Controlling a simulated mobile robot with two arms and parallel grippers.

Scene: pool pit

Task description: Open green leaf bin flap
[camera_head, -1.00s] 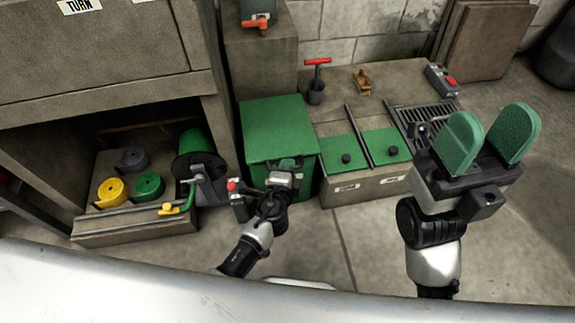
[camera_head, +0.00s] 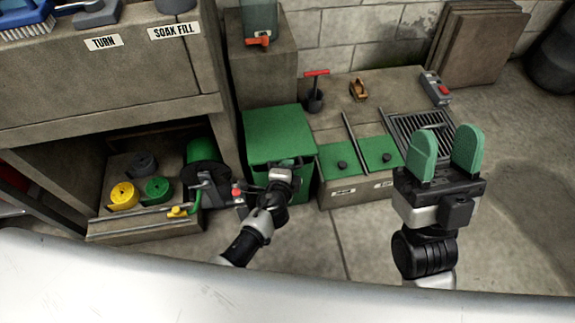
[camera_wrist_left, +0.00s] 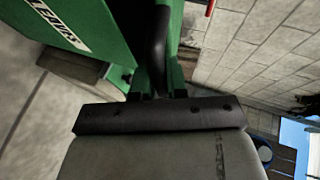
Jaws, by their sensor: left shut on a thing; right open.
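The green leaf bin (camera_head: 278,132) stands on the floor in the middle of the head view, its flat green top looking closed. My left gripper (camera_head: 284,167) is at the upper front edge of the bin, shut on the dark flap handle. In the left wrist view a black bar-like handle (camera_wrist_left: 158,45) runs up from the gripper, beside a green bin panel (camera_wrist_left: 85,30) with a white label partly cut off. The fingertips are largely hidden. My right gripper (camera_head: 446,157) is open and empty, raised at the right, its green pads apart.
A shelf holds yellow (camera_head: 123,195) and green (camera_head: 158,188) rolls at left. A red-handled tool (camera_head: 316,90) stands behind. Floor at right is clear.

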